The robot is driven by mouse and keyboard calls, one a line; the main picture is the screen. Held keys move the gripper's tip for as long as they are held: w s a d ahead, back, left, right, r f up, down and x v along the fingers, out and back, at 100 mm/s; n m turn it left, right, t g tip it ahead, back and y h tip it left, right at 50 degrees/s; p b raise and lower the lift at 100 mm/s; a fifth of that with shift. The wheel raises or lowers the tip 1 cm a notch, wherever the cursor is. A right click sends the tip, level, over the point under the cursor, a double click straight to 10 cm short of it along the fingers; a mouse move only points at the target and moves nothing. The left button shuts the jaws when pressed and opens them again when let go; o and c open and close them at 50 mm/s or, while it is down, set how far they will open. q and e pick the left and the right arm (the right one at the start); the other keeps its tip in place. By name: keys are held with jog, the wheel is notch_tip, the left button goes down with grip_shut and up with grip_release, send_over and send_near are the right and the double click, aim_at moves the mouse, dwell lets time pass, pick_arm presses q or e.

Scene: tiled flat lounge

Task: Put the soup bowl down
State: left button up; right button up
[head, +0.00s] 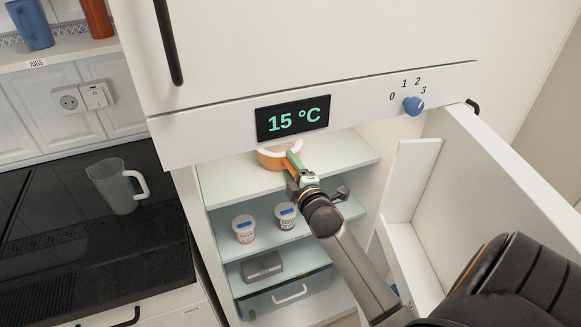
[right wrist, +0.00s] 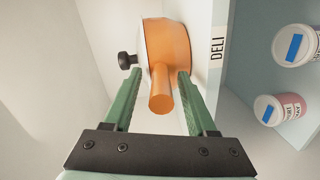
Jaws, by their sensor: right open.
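The soup bowl (head: 270,160) is orange with a pale rim and sits on the top glass shelf of the open fridge, partly hidden by the display panel and my gripper. In the right wrist view the orange bowl (right wrist: 172,45) has a stubby round handle pointing at the camera. My right gripper (head: 291,160) reaches into the fridge at the bowl. Its green fingers (right wrist: 160,78) are open, one on each side of the handle, with visible gaps. The bowl's base appears to rest on the shelf marked DELI (right wrist: 217,45). My left gripper is not in view.
Two small tubs (head: 244,229) stand on the shelf below, with a grey box (head: 262,267) and a drawer (head: 290,294) lower down. The fridge door (head: 490,190) stands open at right. A grey jug (head: 117,187) stands on the black counter at left.

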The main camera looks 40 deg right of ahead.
jog(key=p+v, duration=0.3)
jog(key=v, duration=0.4)
jog(key=shift+s, duration=0.25)
jog(key=shift+r, duration=0.15)
dwell(0.8)
